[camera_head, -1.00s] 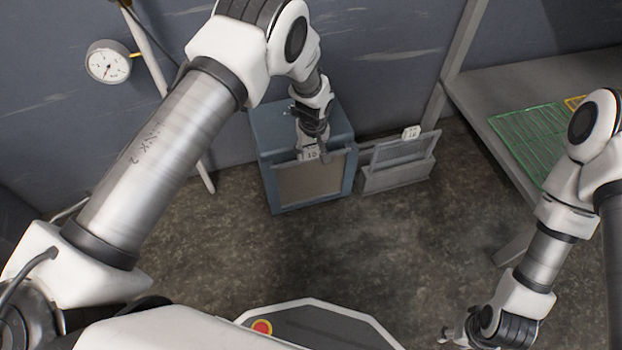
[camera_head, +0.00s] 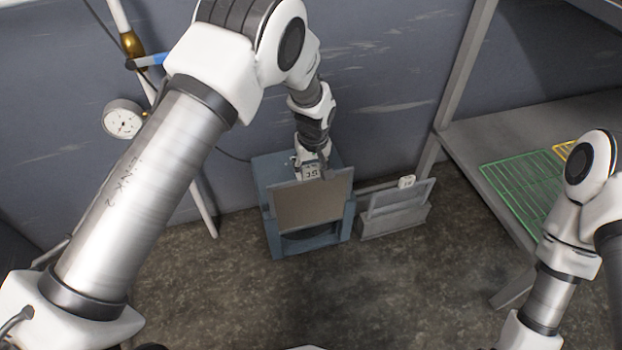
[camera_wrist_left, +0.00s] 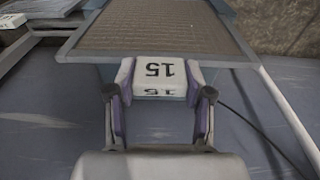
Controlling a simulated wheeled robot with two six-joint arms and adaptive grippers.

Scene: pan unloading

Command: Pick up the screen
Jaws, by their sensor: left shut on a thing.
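The screen is a brown mesh panel in a grey frame (camera_head: 312,203), with a white tab marked 15 (camera_wrist_left: 160,76) on its top edge. My left gripper (camera_head: 311,170) is shut on that tab, with a finger on each side of it in the left wrist view. The screen is upright and slightly tilted, raised partly out of a blue box (camera_head: 350,215), whose dark opening shows below the screen. The right arm shows at the right edge, but its gripper is out of the picture.
A second framed screen (camera_head: 398,198) with a white tab stands in a grey holder (camera_head: 395,222) just right of the blue box. A metal table (camera_head: 480,140) at the right bears a green wire rack (camera_head: 522,180). A gauge (camera_head: 122,119) and pipe are at the left wall. Floor in front is clear.

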